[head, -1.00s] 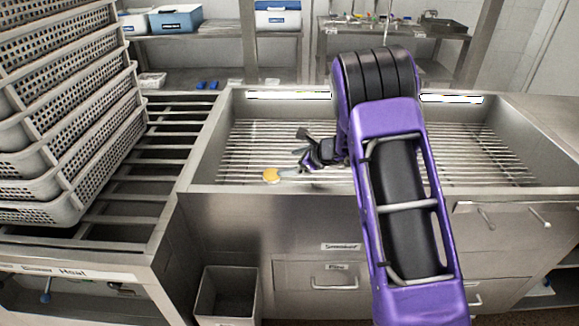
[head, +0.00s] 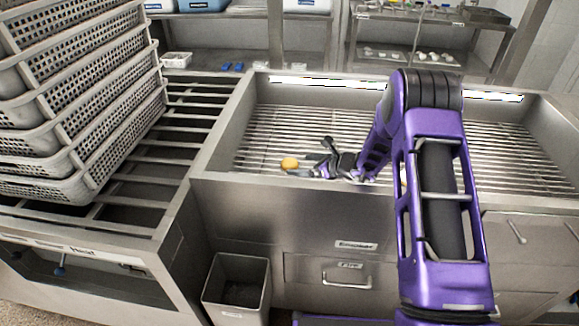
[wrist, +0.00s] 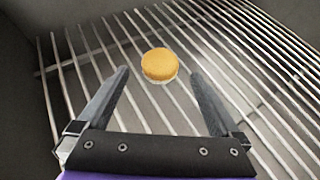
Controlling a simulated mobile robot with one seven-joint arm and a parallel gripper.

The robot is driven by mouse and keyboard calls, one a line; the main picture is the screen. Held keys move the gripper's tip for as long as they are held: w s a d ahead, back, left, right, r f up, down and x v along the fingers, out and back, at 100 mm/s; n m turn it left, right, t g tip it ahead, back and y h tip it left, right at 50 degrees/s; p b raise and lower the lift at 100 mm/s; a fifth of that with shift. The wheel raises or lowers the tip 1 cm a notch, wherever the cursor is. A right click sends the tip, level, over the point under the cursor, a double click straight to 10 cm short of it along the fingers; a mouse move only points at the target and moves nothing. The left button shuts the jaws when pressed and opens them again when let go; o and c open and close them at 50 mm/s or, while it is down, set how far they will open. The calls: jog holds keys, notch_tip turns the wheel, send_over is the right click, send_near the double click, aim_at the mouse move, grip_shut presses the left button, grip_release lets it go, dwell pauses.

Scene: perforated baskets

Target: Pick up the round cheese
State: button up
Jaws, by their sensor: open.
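The round cheese (head: 290,163) is a small yellow-orange disc on the metal rack of the sink-like basin, near its front left in the head view. In the wrist view the cheese (wrist: 159,65) lies on the bars just beyond my fingertips, centred between them. My gripper (head: 292,172) is low in the basin, right beside the cheese in the head view. In the wrist view my gripper (wrist: 158,80) is open and empty, with a finger on each side of the gap. The cheese does not appear to be touched.
The basin's front wall (head: 300,190) runs close to my gripper. A stack of grey perforated baskets (head: 95,150) stands on the slatted counter at left. A grey bin (head: 238,285) stands on the floor in front. The rack right of my arm is clear.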

aim_at(293, 163)
jog(key=x, duration=0.5)
jog(key=shift+a, duration=0.1)
jog(key=c, duration=1.4)
jog(key=shift+r, duration=0.1)
